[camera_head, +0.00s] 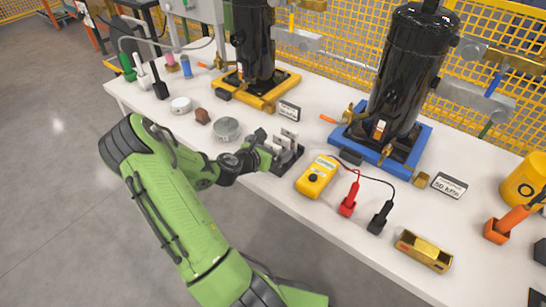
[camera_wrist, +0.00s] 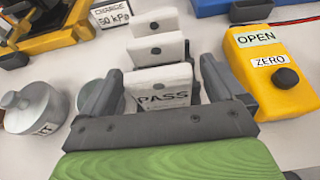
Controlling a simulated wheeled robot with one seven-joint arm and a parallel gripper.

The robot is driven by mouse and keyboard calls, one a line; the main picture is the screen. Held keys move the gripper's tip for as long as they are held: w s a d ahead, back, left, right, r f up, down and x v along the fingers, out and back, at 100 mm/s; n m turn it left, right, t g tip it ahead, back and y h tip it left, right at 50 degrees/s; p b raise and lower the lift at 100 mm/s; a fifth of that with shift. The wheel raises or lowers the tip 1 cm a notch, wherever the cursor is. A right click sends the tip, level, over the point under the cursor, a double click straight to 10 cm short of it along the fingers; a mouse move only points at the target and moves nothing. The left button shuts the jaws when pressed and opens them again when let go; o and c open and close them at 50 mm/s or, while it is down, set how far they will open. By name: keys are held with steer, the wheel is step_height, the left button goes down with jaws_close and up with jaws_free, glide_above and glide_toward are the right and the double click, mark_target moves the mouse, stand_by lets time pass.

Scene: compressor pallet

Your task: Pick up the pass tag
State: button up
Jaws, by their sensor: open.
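The pass tag (camera_wrist: 163,94) is a white upright plate lettered PASS with a dark round spot near its top. It is nearest in a row of white tags in the wrist view, with two more white tags (camera_wrist: 158,49) behind it. The tags stand in a dark rack (camera_head: 287,163) near the table's front edge. My gripper (camera_wrist: 160,72) is open, with one dark finger on each side of the pass tag and gaps showing. In the head view my gripper (camera_head: 264,146) is just left of the rack. The pass tag's lower edge is hidden by my gripper.
A yellow meter (camera_head: 316,177) stands close to the right, with red (camera_head: 348,205) and black probes beyond. A grey lidded pot (camera_wrist: 36,106) is close to the left. Black cylinders on yellow (camera_head: 284,86) and blue (camera_head: 368,151) bases stand behind.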

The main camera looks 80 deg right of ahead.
steer(key=c, duration=1)
step_height(320, 180, up, 10)
steer(key=p, duration=0.5)
steer(key=shift+r, duration=0.1)
